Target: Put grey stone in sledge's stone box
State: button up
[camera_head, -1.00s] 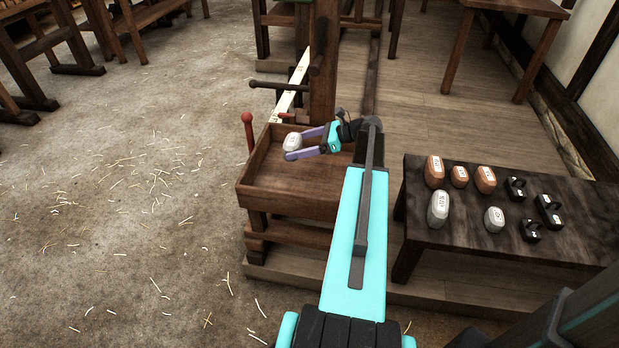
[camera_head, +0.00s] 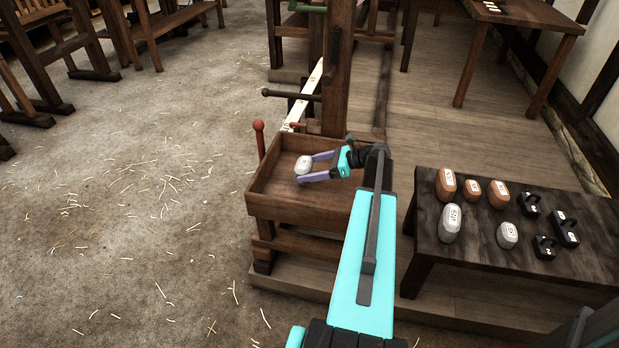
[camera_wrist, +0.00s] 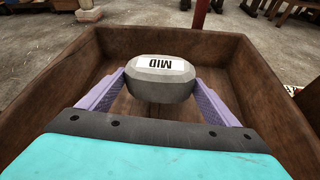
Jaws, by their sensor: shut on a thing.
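The grey stone (camera_head: 304,165), with a white label, is between the purple fingers of my gripper (camera_head: 316,167). In the wrist view the stone (camera_wrist: 160,84) shows the label "MID", upside down, and both fingers press its sides. The sledge's stone box (camera_head: 298,207) is an open brown wooden tray. The stone is inside the outline of the box walls in both views. Some of the box floor shows below the stone in the wrist view; whether the stone touches it I cannot tell.
A dark bench (camera_head: 520,262) on the right carries two other grey stones (camera_head: 450,223), orange stones (camera_head: 472,190) and several black weights (camera_head: 565,228). A red-knobbed lever (camera_head: 259,140) and a wooden post (camera_head: 338,80) stand by the box. Straw-strewn floor lies open on the left.

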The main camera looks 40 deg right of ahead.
jog(key=shift+f+b, duration=0.4)
jog(key=shift+f, duration=1.4)
jog(key=shift+f, duration=0.1)
jog(key=o, duration=1.5)
jog(key=shift+s+d+r, duration=0.2)
jog(key=shift+s, duration=0.05)
jog(key=shift+p+v, duration=0.65)
jog(key=shift+v, duration=2.75)
